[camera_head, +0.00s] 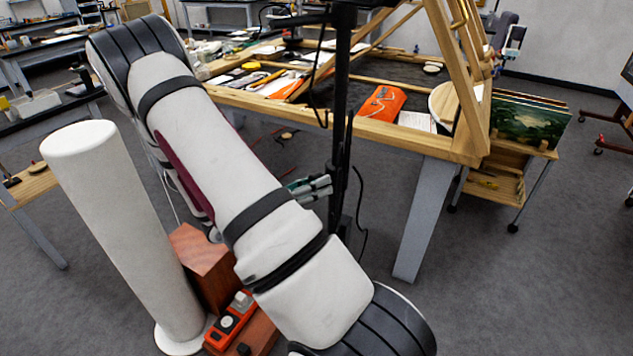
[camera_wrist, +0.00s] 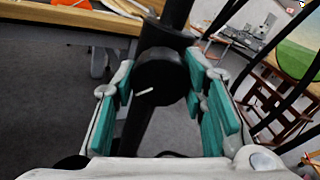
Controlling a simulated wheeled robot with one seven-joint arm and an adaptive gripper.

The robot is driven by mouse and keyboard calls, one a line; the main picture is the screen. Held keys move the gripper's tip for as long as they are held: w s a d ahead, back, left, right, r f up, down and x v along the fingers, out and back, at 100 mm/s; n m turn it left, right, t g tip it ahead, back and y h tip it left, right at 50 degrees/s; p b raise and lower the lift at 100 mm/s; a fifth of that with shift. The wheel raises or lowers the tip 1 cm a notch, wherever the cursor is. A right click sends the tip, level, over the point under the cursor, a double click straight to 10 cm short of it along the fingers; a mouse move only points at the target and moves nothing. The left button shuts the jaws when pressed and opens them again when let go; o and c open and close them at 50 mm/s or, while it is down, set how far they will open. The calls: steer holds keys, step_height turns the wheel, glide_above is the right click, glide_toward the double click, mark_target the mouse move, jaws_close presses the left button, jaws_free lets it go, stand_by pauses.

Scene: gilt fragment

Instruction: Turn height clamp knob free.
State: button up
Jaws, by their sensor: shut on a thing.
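The height clamp knob (camera_wrist: 160,84) is a round black knob with a white line on its face, in the wrist view. It sits on a black upright post (camera_head: 341,110), which also shows in the wrist view (camera_wrist: 136,122). My gripper (camera_wrist: 167,95) has teal pads on either side of the knob and is shut on it. In the head view my gripper (camera_head: 312,188) reaches the post from the left, partly hidden behind my arm. The knob itself is hidden there. The white line slants slightly, its right end higher.
A wooden worktable (camera_head: 400,138) with an easel-like frame stands behind the post, bearing an orange pouch (camera_head: 382,104). A cart with a landscape painting (camera_head: 525,125) is at the right. A cable hangs beside the post.

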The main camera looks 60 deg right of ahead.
steer(key=n+p, duration=0.1)
steer(key=n, duration=0.5)
steer(key=shift+r+p, duration=0.1)
steer(key=shift+p, duration=0.25)
steer(key=n, duration=0.5)
steer(key=shift+n, duration=0.4)
steer(key=o, duration=1.2)
steer(key=shift+c, duration=0.2)
steer(key=shift+a, duration=0.1)
steer(key=v, duration=1.2)
steer(key=shift+w+r, duration=0.1)
